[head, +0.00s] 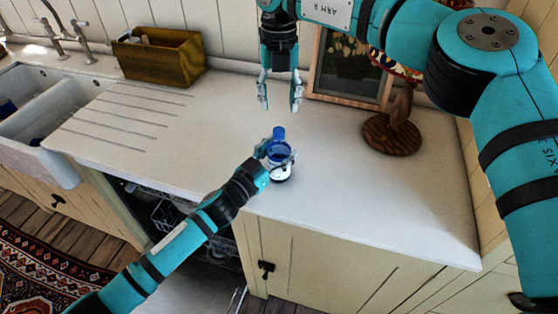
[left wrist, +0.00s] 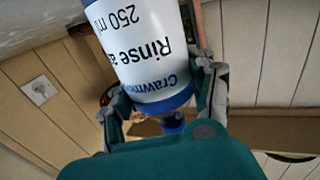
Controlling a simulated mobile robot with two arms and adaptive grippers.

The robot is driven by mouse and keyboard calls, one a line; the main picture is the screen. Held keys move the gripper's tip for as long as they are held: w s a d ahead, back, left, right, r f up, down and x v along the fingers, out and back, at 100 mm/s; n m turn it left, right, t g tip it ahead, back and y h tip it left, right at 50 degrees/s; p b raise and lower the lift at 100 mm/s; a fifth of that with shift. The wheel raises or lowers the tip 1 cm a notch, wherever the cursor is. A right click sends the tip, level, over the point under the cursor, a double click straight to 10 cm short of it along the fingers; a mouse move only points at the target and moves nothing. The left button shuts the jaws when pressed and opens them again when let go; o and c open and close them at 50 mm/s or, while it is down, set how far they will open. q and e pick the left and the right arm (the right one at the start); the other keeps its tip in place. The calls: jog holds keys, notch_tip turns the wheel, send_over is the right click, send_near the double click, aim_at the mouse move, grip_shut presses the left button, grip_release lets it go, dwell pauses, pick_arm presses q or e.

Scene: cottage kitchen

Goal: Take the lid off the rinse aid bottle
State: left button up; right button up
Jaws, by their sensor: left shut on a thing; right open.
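The rinse aid bottle (head: 281,172) is white with blue ends and is upright near the counter's front edge; I cannot tell whether its base touches the counter. Its blue lid (head: 279,133) is on top. My left gripper (head: 276,154) is shut on the bottle's upper part, below the lid. In the left wrist view the bottle (left wrist: 150,45) appears upside down with its label readable in part, and the lid (left wrist: 173,122) is partly hidden by the gripper. My right gripper (head: 280,94) is open and empty, pointing down a little above the lid, not touching it.
The white counter (head: 340,190) is clear around the bottle. A wooden box (head: 158,58) and the sink (head: 50,95) are at the left. A picture frame (head: 345,70) leans at the back, and a round wooden stand (head: 391,135) is at the right. An open dishwasher rack (head: 165,215) shows below.

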aim_at(279, 130)
pick_arm(q)
grip_shut()
pick_arm(e)
jog(key=m, duration=0.6)
jog(key=shift+m, duration=0.3)
jog(key=m, duration=0.4)
jog(key=shift+m, duration=0.4)
jog(key=m, duration=0.4)
jog(key=shift+m, duration=0.4)
jog(key=m, duration=0.5)
jog(key=shift+m, duration=0.4)
jog(key=shift+f+m, duration=0.3)
jog(key=shift+f, duration=3.7)
